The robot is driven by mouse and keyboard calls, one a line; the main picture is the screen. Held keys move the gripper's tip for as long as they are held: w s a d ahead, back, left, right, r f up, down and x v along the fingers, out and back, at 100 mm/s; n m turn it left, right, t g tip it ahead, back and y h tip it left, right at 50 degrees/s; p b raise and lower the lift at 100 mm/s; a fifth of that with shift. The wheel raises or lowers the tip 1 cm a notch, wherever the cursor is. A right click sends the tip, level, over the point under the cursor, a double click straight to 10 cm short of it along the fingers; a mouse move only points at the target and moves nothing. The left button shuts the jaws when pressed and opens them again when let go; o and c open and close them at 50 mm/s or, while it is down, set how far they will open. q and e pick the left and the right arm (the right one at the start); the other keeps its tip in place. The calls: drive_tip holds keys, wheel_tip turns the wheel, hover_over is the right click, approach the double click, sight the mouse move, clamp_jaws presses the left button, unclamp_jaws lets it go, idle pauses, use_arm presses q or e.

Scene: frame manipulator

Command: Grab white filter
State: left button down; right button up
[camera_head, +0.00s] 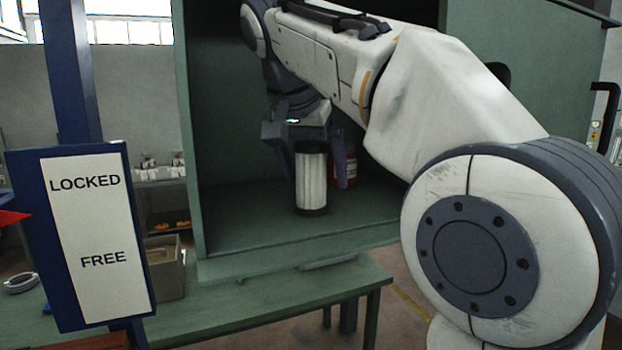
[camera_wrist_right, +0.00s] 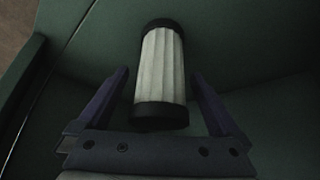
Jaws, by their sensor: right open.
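The white filter (camera_head: 311,180) is a pleated cylinder with black end caps, standing upright on the floor of the green cabinet. My right gripper (camera_head: 310,165) reaches into the cabinet from above, its two fingers spread on either side of the filter. In the right wrist view, the filter (camera_wrist_right: 162,75) lies between the open fingers of the gripper (camera_wrist_right: 163,85), with a visible gap on each side. Neither finger appears to touch it. My left gripper is not in view.
The green cabinet (camera_head: 230,235) encloses the filter with walls on both sides. A red object (camera_head: 345,170) stands close behind the filter, partly hidden by a finger. A sign (camera_head: 97,235) reading LOCKED and FREE is at left. A green table (camera_head: 270,305) is below.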

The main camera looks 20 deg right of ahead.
drive_tip(key=shift+w+d+f, duration=0.15)
drive_tip(key=shift+d+f, duration=0.05)
drive_tip(key=shift+f, duration=0.2)
drive_tip(key=c, duration=1.5)
drive_tip(key=shift+r, duration=0.15)
drive_tip(key=shift+c, duration=0.2)
